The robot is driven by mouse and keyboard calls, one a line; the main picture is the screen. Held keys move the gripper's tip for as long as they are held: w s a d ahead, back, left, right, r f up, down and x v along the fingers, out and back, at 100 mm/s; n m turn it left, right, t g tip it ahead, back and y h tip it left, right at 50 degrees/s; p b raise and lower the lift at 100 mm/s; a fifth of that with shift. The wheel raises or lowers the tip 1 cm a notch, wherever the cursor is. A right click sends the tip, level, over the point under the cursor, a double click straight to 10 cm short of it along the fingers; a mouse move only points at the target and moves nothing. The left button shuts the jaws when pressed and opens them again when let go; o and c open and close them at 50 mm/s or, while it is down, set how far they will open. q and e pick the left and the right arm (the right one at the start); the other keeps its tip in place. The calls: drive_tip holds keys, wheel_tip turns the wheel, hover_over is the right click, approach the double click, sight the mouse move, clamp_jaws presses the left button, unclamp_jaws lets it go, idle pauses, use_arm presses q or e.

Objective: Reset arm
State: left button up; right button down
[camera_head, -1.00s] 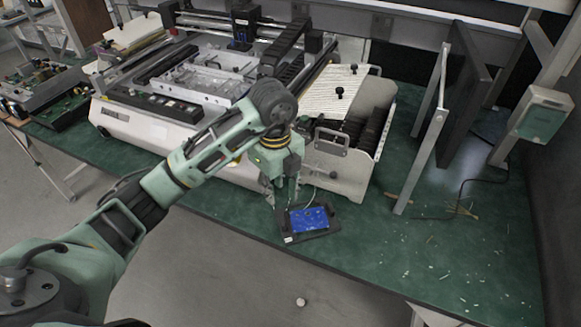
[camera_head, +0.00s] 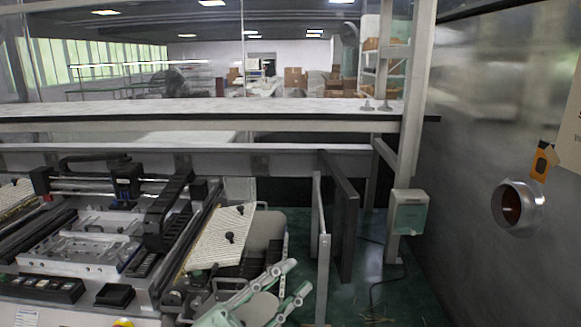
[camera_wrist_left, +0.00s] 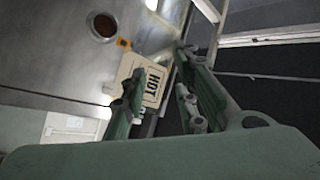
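My left gripper (camera_head: 298,276) rises from the bottom of the head view, in front of the right end of the white machine, with its green fingers pointing up and to the right. The fingers are spread apart, with nothing between them. Most of my left arm is below the head view. My right gripper is in neither view.
The white machine (camera_head: 75,262) with rails and a ribbed panel (camera_head: 222,238) fills the lower left. Dark upright panels (camera_head: 341,225) and a post with a green-grey box (camera_head: 409,211) stand right of the gripper. A metal wall with a round port (camera_head: 518,207) is at far right.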

use_arm(q)
drive_tip(key=w+a+f+n+t+y, duration=0.2)
drive_tip(key=w+a+n+t+y, duration=0.2)
drive_tip(key=a+n+t+y, duration=0.55)
drive_tip(key=s+a+f+n+g+y, duration=0.2)
drive_tip(key=a+f+n+g+y, duration=0.4)
drive_tip(key=a+f+n+y, duration=0.6)
drive_tip(key=s+f+m+g, duration=0.2)
drive_tip(key=s+f+g, duration=0.65)
drive_tip(key=f, duration=0.65)
drive_tip(key=s+d+f+g+h, duration=0.15)
drive_tip(key=s+f, duration=0.25)
drive_tip(key=s, duration=0.4)
drive_tip(key=s+f+g+h, duration=0.1)
drive_tip(key=s+f+g, duration=0.2)
drive_tip(key=s, duration=0.5)
wheel_tip(320, 180, down, 27)
drive_tip(key=s+m+g, duration=0.1)
drive_tip(key=s, duration=0.1)
drive_tip(key=s+a+f+g, duration=0.1)
drive_tip(key=s+a+f, duration=0.1)
drive_tip(key=s+f, duration=1.2)
drive_tip(key=shift+s+a+f, duration=0.2)
drive_tip(key=shift+s+a, duration=0.15)
drive_tip(key=shift+s, duration=0.35)
